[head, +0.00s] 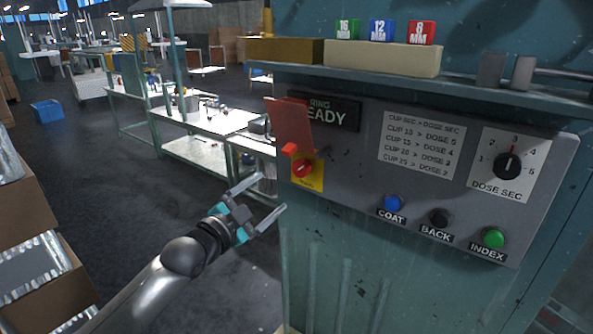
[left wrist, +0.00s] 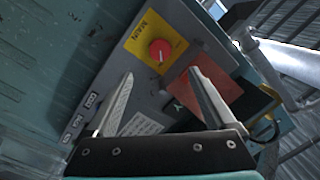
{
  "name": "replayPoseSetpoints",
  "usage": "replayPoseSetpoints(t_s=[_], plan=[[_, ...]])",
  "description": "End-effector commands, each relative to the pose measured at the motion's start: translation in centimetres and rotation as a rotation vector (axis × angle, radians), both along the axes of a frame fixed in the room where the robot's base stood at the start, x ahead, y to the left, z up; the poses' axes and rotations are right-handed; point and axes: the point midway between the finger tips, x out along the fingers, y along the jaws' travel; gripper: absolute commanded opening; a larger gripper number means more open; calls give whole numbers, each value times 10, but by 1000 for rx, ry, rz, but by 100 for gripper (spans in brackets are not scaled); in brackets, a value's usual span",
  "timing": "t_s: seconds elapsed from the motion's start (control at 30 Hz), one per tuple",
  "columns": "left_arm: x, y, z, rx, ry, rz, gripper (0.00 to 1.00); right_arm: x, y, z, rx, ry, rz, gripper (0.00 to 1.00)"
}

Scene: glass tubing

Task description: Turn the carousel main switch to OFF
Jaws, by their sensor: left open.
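The main switch is a red round knob (head: 302,168) on a yellow plate (head: 308,180) at the left end of the grey control panel (head: 345,165). In the left wrist view the red knob (left wrist: 160,50) sits on the yellow plate marked MAIN (left wrist: 150,35), ahead of my fingers. A red flap (head: 290,125) stands just above the knob, and it also shows in the left wrist view (left wrist: 210,95). My left gripper (head: 265,200) is open and empty, below and left of the knob, apart from it. The knob's OFF marking is too small to read. My right gripper is not in view.
The panel also carries a blue COAT button (head: 393,203), a black BACK button (head: 439,217), a green INDEX button (head: 493,237) and a dose dial (head: 508,166). A shelf (head: 420,85) juts out above. White work tables (head: 215,122) stand behind. The floor left of the machine is open.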

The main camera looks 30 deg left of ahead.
Motion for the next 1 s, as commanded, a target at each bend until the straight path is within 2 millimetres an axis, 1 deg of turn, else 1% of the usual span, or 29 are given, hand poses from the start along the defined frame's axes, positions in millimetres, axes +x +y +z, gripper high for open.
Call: replayPoseSetpoints(t_s=[0.1,0.4,0.7,0.9,1.0], plan=[[16,1,1,-1,-1,1,89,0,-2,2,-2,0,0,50],[54,1,1,-1,-1,1,89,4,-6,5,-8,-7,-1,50],[93,1,1,-1,0,1,89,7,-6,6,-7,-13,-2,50],[113,1,0,-1,1,1,89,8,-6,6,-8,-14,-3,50],[119,1,0,-2,1,1,89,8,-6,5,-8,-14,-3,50]])
